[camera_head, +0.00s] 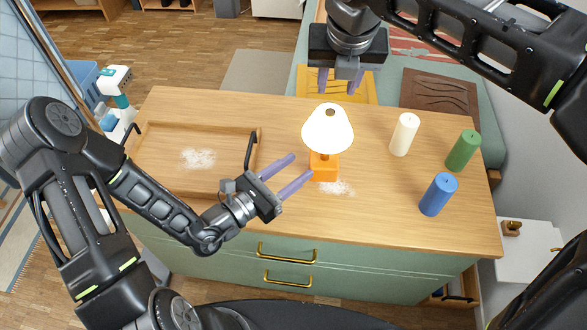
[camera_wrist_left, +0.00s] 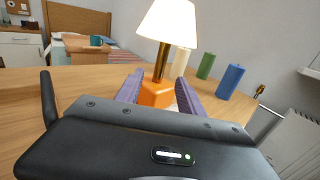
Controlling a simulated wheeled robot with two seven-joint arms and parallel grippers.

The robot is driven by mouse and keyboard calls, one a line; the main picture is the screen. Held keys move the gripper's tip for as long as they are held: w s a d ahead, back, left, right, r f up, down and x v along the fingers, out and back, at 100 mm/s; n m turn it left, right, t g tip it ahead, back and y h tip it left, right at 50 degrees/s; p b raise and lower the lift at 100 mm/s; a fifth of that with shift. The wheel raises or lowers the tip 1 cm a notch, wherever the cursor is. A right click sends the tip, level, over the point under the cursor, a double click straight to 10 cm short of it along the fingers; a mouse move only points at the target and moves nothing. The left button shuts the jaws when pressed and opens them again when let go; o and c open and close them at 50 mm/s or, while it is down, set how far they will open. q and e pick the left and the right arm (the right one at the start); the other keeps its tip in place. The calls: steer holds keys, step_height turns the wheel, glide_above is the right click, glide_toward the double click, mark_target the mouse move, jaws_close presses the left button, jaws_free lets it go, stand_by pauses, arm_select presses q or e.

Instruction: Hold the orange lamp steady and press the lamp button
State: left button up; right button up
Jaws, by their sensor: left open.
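I cannot make out the lamp button. My right gripper (camera_head: 339,82) is open and empty, pointing down, above and behind the lamp.
A white cylinder (camera_head: 404,134), a green cylinder (camera_head: 463,151) and a blue cylinder (camera_head: 438,194) stand right of the lamp. A wooden tray (camera_head: 148,178) lies at the left. Pale crumbs (camera_head: 337,188) lie by the base. Gold-handled drawers (camera_head: 287,251) are below.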

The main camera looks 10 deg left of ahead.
mark_target(317, 163)
arm_select(q)
steer(key=shift+d, duration=0.1)
steer(key=shift+x, duration=3.9)
steer(key=shift+c, duration=0.2)
jaws_close()
arm_select(e)
jaws_close()
steer(key=shift+d, duration=0.1)
